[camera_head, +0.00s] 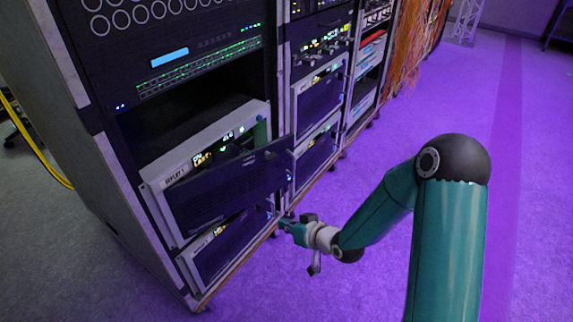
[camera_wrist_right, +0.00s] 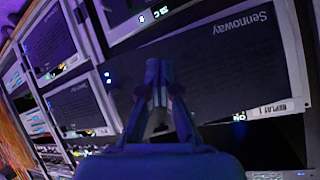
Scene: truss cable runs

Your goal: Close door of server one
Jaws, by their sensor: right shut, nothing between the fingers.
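The server labelled 1 (camera_head: 205,145) is the upper white-framed unit in the left rack; its small label is hard to read. Its dark door (camera_head: 228,188) stands ajar, angled out from the frame, with its right end reaching past the rack post. In the wrist view the door (camera_wrist_right: 235,65) fills the right side, upside down, with "Sennoway" on it. My right gripper (camera_head: 287,226) is shut and empty, just below and right of the door's right end. In the wrist view its fingertips (camera_wrist_right: 158,72) overlap the door's edge; I cannot tell whether they touch. My left gripper is out of view.
A similar unit (camera_head: 232,245) sits below in the same rack. More units with dark fronts (camera_head: 320,97) fill the neighbouring rack to the right. A yellow cable (camera_head: 38,150) runs left of the rack. The purple-lit floor (camera_head: 350,200) in front is open.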

